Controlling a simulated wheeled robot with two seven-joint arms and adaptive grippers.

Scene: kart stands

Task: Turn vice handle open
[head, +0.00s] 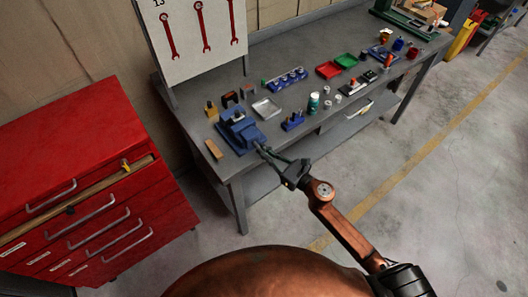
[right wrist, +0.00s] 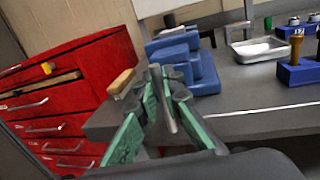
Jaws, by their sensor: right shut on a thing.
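The blue vice (head: 240,131) is mounted at the near left corner of the grey workbench. It also shows in the right wrist view (right wrist: 190,62), just beyond the fingers. My right gripper (head: 272,157) reaches the vice's front from the floor side. In the right wrist view its green-padded fingers (right wrist: 163,90) are shut on the grey vice handle (right wrist: 166,112), a thin bar between the pads. The fingers partly hide the handle and the vice's front. My left gripper is not in view.
A wooden block (head: 213,149) lies beside the vice on the bench (head: 200,125). A metal tray (head: 266,108) and a blue holder (head: 293,121) are to the right. A red drawer cabinet (head: 80,170) stands left. The floor in front of the bench is clear.

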